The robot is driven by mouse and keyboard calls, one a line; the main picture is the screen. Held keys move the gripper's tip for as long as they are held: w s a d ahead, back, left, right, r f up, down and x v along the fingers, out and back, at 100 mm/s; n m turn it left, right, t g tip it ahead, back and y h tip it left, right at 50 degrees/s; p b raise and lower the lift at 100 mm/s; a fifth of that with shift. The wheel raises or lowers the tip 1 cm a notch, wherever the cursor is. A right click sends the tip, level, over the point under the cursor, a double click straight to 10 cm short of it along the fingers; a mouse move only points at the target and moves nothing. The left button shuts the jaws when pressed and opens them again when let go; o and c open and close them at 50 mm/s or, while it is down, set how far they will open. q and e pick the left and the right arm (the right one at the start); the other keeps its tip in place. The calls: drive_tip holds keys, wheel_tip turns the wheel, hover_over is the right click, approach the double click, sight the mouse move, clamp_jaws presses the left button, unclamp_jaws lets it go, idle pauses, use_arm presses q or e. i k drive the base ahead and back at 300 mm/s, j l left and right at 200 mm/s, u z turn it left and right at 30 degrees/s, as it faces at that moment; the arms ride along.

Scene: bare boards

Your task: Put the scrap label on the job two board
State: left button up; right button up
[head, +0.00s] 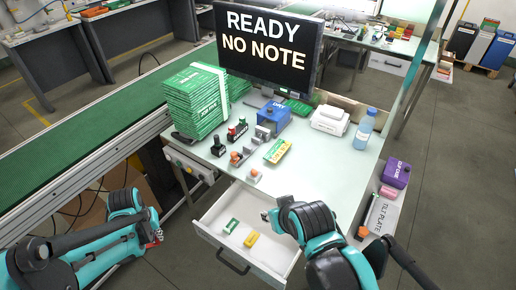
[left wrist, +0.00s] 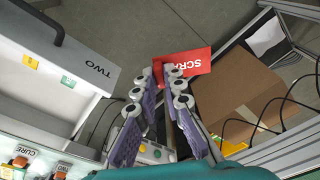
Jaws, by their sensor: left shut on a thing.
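The scrap label is a red card with white lettering (left wrist: 183,65), partly covered by the fingers in the left wrist view. My left gripper (left wrist: 160,75) is shut on its near edge. In the head view my left gripper (head: 152,240) is left of the open drawer, apart from the table, with a bit of red at its tip. My right gripper (head: 268,215) is over the drawer's right part; its fingers are too small to judge. A stack of green boards (head: 195,100) stands at the table's back left; I cannot tell which board is job two.
The open white drawer (head: 215,211) holds a green piece (head: 231,226) and a yellow piece (head: 251,239). The word TWO shows on white in the wrist view (left wrist: 98,72). Stamps, a blue box (head: 275,117) and a bottle (head: 365,128) crowd the table; its front right is clear.

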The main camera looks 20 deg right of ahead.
sight(278, 150)
drive_tip(key=i+j+z, duration=0.15)
drive_tip(key=j+z, duration=0.2)
drive_tip(key=z, duration=0.15)
drive_tip(key=j+z, duration=0.35)
drive_tip(key=z, duration=0.15)
